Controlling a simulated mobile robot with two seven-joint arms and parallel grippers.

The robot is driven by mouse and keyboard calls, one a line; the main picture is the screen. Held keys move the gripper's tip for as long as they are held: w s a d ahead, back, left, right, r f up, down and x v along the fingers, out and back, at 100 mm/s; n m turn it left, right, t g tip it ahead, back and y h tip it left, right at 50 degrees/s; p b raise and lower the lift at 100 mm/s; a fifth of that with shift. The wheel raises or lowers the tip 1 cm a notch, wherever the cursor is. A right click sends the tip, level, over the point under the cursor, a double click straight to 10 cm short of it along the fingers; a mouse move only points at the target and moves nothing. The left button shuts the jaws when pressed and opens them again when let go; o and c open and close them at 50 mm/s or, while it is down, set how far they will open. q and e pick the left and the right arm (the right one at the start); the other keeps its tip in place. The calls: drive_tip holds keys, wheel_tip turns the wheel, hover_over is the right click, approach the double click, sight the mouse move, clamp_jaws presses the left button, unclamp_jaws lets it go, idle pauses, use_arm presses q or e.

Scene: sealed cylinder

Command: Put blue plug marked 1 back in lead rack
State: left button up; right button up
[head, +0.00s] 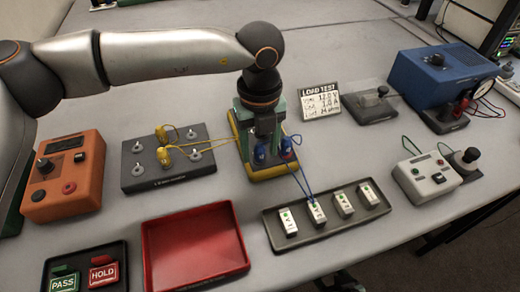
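Two blue plugs show at the yellow-and-green fixture (271,176), a left one (259,153) and a right one (286,147). Their number marks are too small to read. Blue leads run from them to the dark tray (330,227) holding several white blocks. My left gripper (264,139) points down over the fixture, right above the left blue plug. Its fingertips are partly lost against the fixture, so I cannot tell whether they grip the plug. No lead rack can be named for sure; the dark board with metal pegs (140,177) holds yellow plugs. My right gripper is out of view.
An orange control box (65,172) stands left. An empty red tray (196,243) lies in front, beside a tray with PASS and HOLD blocks. A load test sign (320,100), blue box (430,78) and grey box (425,177) stand right.

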sight(259, 145)
use_arm(q)
clamp_jaws()
idle(0.3)
drive_tip(key=shift+r, duration=0.1)
idle(1.0)
drive_tip(key=shift+r+p, duration=1.3)
drive_tip(key=shift+r, duration=1.6)
drive_tip(key=s+a+m+p, duration=0.1)
drive_tip(key=s+a+m, duration=0.1)
drive_tip(key=a+m, duration=1.6)
drive_tip(key=a, duration=0.7)
drive_tip(key=shift+s+a, duration=0.15)
drive_tip(key=shift+a, duration=0.1)
drive_tip(key=shift+r, duration=0.1)
